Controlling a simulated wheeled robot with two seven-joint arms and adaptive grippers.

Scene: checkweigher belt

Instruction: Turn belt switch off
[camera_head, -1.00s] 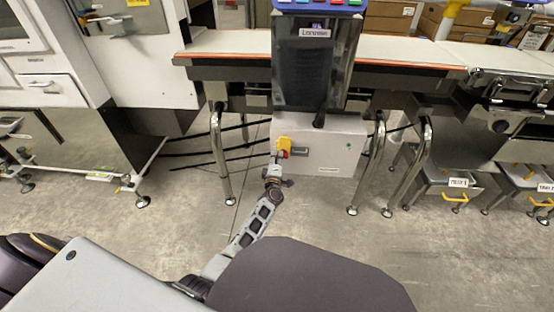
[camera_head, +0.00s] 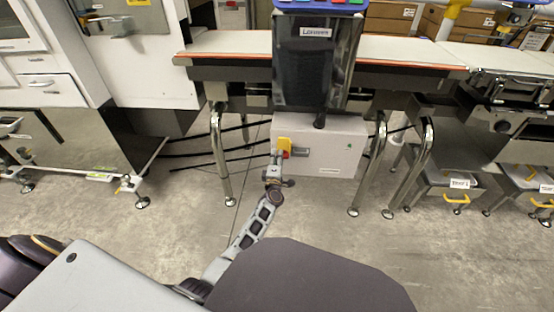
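The belt switch, a yellow plate (camera_head: 284,145) with a small red part (camera_head: 286,154), is on the left of the front of a light grey control box (camera_head: 335,150) under the belt. A short grey bar (camera_head: 300,152) shows just right of the yellow plate. My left gripper (camera_head: 276,158) is at the lower left edge of the switch and overlaps it in the picture. Its fingers are too small to tell whether they are open or shut, or whether they touch the red part. My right gripper is not in view.
The conveyor belt (camera_head: 230,42) runs above the box on metal legs (camera_head: 220,160). A dark display column (camera_head: 314,70) stands in front of it. A white cabinet (camera_head: 150,60) is at left, and stools (camera_head: 450,183) are at right. The floor in front is clear.

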